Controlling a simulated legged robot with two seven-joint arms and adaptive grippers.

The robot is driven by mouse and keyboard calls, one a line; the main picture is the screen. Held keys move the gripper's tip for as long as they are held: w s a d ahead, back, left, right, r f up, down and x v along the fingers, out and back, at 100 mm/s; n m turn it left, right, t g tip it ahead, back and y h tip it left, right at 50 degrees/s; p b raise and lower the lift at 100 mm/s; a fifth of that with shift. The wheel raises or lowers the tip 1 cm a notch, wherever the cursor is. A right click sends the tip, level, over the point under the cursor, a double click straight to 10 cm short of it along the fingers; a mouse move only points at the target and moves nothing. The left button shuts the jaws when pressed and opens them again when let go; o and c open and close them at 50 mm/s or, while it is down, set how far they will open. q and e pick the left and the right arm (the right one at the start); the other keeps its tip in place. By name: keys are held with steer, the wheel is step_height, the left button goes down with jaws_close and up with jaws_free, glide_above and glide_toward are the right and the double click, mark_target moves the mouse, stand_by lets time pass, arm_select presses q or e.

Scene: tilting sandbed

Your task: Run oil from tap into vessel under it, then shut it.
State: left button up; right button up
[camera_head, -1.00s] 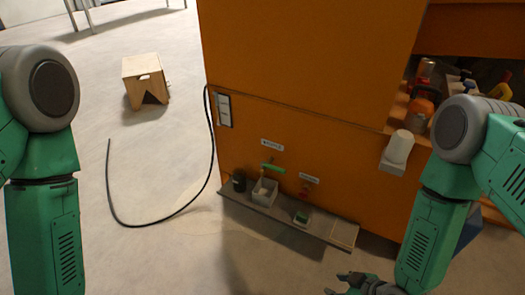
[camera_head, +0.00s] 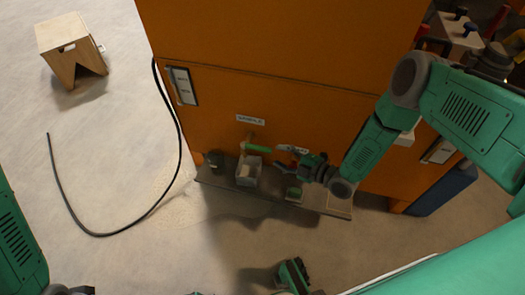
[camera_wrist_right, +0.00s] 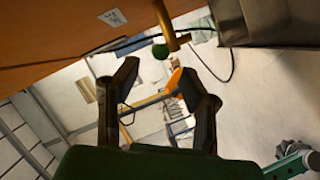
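The tap with a green lever handle (camera_head: 257,149) sticks out from the orange wall above a ledge. In the right wrist view its brass spout (camera_wrist_right: 165,24) and round green handle end (camera_wrist_right: 160,51) show just beyond the fingertips. A grey box-like vessel (camera_head: 256,163) stands on the ledge under it; its contents are too small to make out. My right gripper (camera_head: 281,149) is just right of the green handle. In its wrist view the fingers (camera_wrist_right: 158,75) are apart with nothing held. Only a dark edge of what seems my left gripper (camera_head: 70,290) shows at bottom left.
A dark green container (camera_head: 214,160) stands left of the vessel on the ledge (camera_head: 225,183). A black hose (camera_head: 100,235) curls on the floor. A wooden stool (camera_head: 72,50) stands at upper left.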

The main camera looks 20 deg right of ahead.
mark_target(269, 152)
steer(key=b+x, duration=0.2)
steer(key=x, duration=0.4)
steer(key=shift+a, duration=0.1)
steer(key=shift+w+a, duration=0.25)
steer(key=shift+w, duration=0.15)
jaws_close()
